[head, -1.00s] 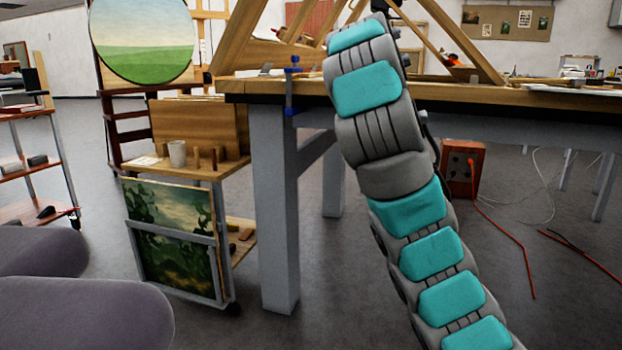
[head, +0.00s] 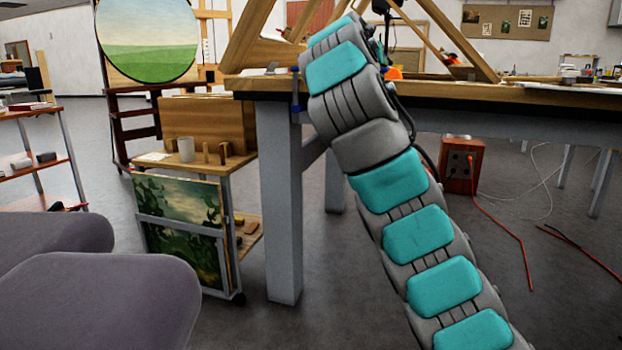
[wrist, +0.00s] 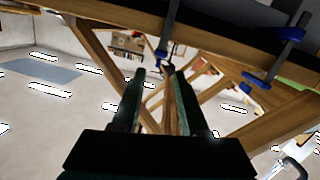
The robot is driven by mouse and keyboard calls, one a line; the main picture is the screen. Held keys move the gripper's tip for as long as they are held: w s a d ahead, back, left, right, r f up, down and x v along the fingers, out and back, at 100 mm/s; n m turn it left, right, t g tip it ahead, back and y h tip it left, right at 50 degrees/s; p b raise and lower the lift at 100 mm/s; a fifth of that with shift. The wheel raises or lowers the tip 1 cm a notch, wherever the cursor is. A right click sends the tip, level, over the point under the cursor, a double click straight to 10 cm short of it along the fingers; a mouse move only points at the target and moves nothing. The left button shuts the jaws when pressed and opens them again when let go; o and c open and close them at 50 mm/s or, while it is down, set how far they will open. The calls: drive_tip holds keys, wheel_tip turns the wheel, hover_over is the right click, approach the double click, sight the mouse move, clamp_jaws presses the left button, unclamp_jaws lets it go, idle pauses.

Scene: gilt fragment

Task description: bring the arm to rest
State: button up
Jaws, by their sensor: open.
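My arm (head: 405,215), grey with teal pads, rises from the lower right of the head view and leans up to the left in front of the workbench (head: 480,97). Its upper end stands before the wooden frame on the bench. My gripper (wrist: 159,74) shows in the wrist view with its two dark fingers apart and nothing between them. The fingers point toward wooden beams (wrist: 98,62). I cannot make out the gripper clearly in the head view.
The workbench's grey leg (head: 280,205) stands left of my arm. A cart with a landscape painting (head: 180,225) is further left. Blue-handled clamps (wrist: 290,33) show in the wrist view.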

drive_tip(key=s+d+f+g+h, duration=0.2)
drive_tip(key=s+d+f+g, duration=0.45)
drive_tip(key=d+f, duration=0.35)
drive_tip(key=s+d+f+g+y, duration=0.2)
drive_tip(key=s+f+g, duration=0.1)
drive_tip(key=s+f, duration=0.5)
drive_tip(key=s+d+f+g+y, duration=0.1)
drive_tip(key=s+d+f+g, duration=0.1)
drive_tip(key=s+f, duration=0.6)
drive_tip(key=s+a+f+n+g+y, duration=0.15)
drive_tip(key=s+a+f, duration=0.25)
drive_tip(key=s+f, duration=0.5)
drive_tip(key=s+a+f+g+y, duration=0.2)
drive_tip(key=s+a+f, duration=0.2)
drive_tip(key=s+f, duration=0.5)
drive_tip(key=s+a+f+n+g+y, duration=0.15)
drive_tip(key=s+a+f, duration=0.35)
drive_tip(key=s, duration=0.7)
wheel_tip(320, 180, up, 14)
drive_tip(key=d+p, duration=0.1)
drive_tip(key=p, duration=1.4)
drive_tip(key=shift+s+y, duration=0.25)
drive_tip(key=shift+y, duration=0.15)
